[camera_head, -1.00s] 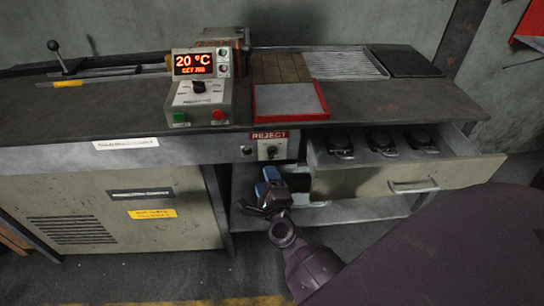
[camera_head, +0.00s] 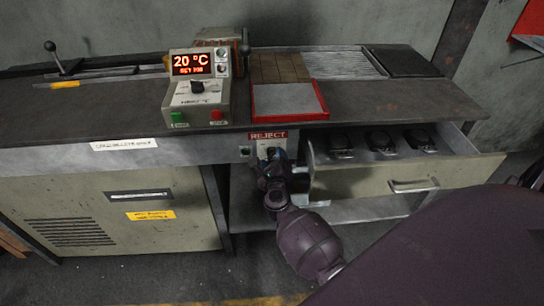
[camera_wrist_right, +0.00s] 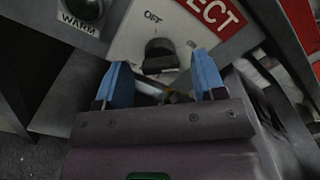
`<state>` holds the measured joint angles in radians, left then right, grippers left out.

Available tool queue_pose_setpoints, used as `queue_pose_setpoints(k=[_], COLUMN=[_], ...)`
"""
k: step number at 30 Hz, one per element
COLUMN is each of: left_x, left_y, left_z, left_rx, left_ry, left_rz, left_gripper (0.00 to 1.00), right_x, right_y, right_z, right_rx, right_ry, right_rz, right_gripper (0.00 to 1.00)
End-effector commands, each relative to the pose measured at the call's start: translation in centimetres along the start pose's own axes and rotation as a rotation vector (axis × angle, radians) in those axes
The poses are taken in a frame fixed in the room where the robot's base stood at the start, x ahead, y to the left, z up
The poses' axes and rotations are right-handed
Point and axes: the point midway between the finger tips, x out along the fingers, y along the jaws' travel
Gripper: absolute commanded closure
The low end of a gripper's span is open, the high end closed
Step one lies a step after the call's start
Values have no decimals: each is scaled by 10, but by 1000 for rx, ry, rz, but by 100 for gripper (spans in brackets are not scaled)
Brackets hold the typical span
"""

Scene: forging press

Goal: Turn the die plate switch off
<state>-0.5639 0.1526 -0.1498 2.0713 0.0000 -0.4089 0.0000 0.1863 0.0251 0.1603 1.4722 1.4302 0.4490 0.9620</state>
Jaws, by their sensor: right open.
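A black rotary switch (camera_wrist_right: 160,56) sits on a pale plate marked OFF in the right wrist view. The plate (camera_head: 291,145) is on the bench front below the red REJECT label in the head view, where my gripper largely covers the switch. My right gripper (camera_wrist_right: 163,80) is open, its two blue fingertips one on each side of the knob and just short of it. I cannot tell whether they touch it. In the head view the right gripper (camera_head: 270,165) is at the plate. My left gripper is not in view.
A green lamp labelled WARM (camera_wrist_right: 88,10) is left of the switch. An open drawer (camera_head: 405,178) with several dark round parts juts out on the right. A control box (camera_head: 197,98) reading 20 °C and a red-rimmed tray (camera_head: 290,116) stand on the bench above.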

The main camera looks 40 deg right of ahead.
Motion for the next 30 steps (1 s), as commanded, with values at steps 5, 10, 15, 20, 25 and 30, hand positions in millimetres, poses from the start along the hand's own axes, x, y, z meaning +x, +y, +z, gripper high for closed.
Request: queue_pose_setpoints(k=[5,10,15,20,25,30], left_x=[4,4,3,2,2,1], left_y=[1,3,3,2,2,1], left_z=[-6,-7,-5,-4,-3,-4], left_rx=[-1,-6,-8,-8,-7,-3], left_ry=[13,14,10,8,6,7], left_rz=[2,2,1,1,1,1], left_gripper=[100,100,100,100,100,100], right_x=[14,17,17,17,16,16], right_y=[0,0,0,0,0,0], right_z=[0,0,0,0,0,0], right_rx=[-1,0,-1,-1,-1,-8], right_ry=[0,-1,-1,0,0,0], right_rz=[0,0,0,0,0,0], right_gripper=[37,37,37,60,86,86])
